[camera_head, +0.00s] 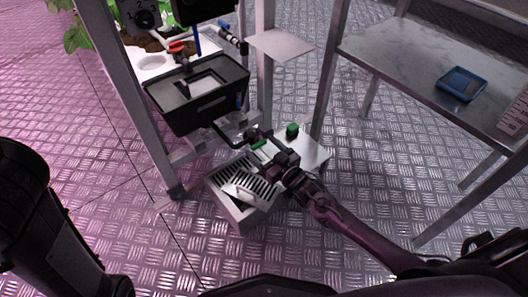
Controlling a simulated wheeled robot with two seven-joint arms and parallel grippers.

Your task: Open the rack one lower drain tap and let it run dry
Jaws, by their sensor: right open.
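The rack (160,150) stands at upper centre with a black trough (205,112) on it. Below the trough a dark drain pipe bends down towards a small green piece (259,146), which looks like the handle of the lower drain tap. My right gripper (262,140) reaches in from the lower right and is open right at this green piece; I cannot tell whether its fingers touch it. The gripper partly hides the tap, so its setting is unclear. A grey slotted drain box (238,218) stands on the floor below. My left gripper is out of view.
A white container with a green cap (292,130) stands just behind my right gripper. A metal table (400,58) at upper right holds a blue tray (461,83). Rack legs rise close to the gripper. A white object (243,189) lies on the box's slots.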

